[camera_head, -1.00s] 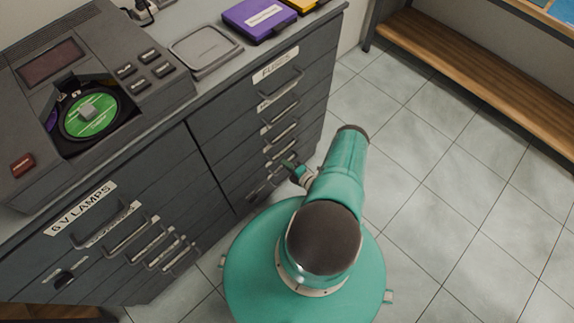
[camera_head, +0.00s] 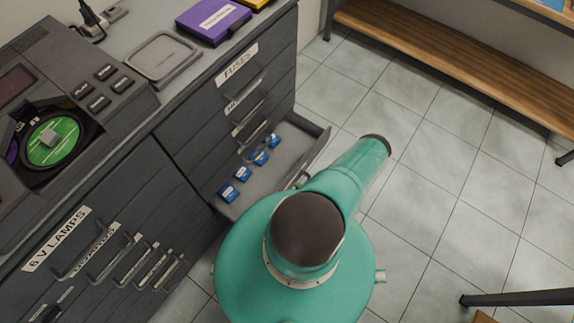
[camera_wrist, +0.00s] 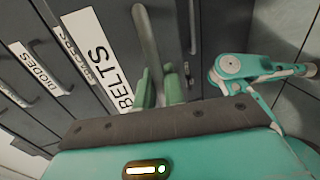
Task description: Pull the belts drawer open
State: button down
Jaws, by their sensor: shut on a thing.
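The belts drawer (camera_head: 317,146) stands pulled out from the right cabinet in the head view, with several small blue boxes (camera_head: 243,173) inside. In the wrist view its front carries a white BELTS label (camera_wrist: 106,62) and a pale bar handle (camera_wrist: 146,38). My gripper (camera_wrist: 160,88) has its green fingers on either side of that handle and is shut on it.
Closed drawers, including FUSES (camera_head: 238,63), are above the open one. A second drawer stack labelled 6 V LAMPS (camera_head: 57,238) is at the left. A wooden bench (camera_head: 440,55) stands at upper right.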

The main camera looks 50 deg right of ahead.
jog(key=f+v, duration=0.1)
jog(key=v, duration=0.5)
jog(key=shift+s, duration=0.25)
jog(key=c, duration=1.6)
grip_release()
jog(key=shift+o, duration=0.2)
jog(key=v, duration=1.3)
jog(key=shift+s, duration=0.4)
